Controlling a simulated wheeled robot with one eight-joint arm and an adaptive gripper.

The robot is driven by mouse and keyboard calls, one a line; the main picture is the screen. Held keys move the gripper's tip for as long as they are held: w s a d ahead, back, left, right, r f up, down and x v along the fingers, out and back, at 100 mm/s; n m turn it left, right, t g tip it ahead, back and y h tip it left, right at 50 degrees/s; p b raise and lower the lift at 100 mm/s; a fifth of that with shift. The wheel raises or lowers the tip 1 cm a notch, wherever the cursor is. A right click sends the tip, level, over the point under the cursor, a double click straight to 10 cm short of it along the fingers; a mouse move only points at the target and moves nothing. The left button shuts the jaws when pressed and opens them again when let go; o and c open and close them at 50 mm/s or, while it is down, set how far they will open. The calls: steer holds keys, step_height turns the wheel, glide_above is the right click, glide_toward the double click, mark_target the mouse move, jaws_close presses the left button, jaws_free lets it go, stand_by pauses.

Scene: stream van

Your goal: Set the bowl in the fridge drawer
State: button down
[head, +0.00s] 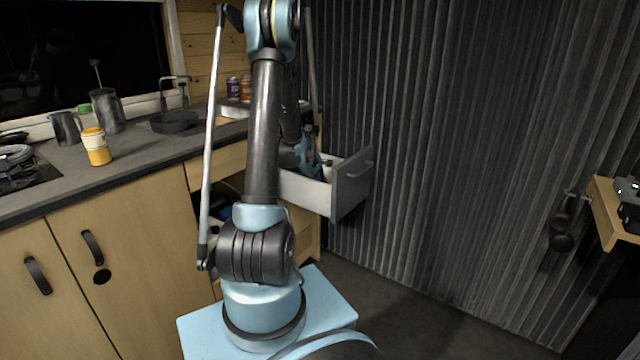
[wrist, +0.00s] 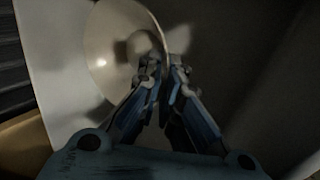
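The pale cream bowl (wrist: 105,45) is at the upper left of the wrist view, its round inside facing the camera. My gripper (wrist: 165,70) is at its right rim, one finger over the inside and the other outside. The fingers are close together, with the rim seemingly pinched between them. In the head view my gripper (head: 312,160) is low in the pulled-out fridge drawer (head: 305,192). The drawer has pale walls and a grey front. My arm hides most of its inside, and I cannot tell whether the bowl touches the drawer floor.
The counter (head: 135,150) on the left holds a yellow-and-white jar (head: 96,147), metal jugs (head: 107,110) and a dark pan (head: 175,121). A corrugated dark wall (head: 440,150) stands close behind the drawer. The floor at the lower right is clear.

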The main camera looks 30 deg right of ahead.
steer(key=shift+f, duration=0.5)
steer(key=c, duration=1.8)
jaws_free()
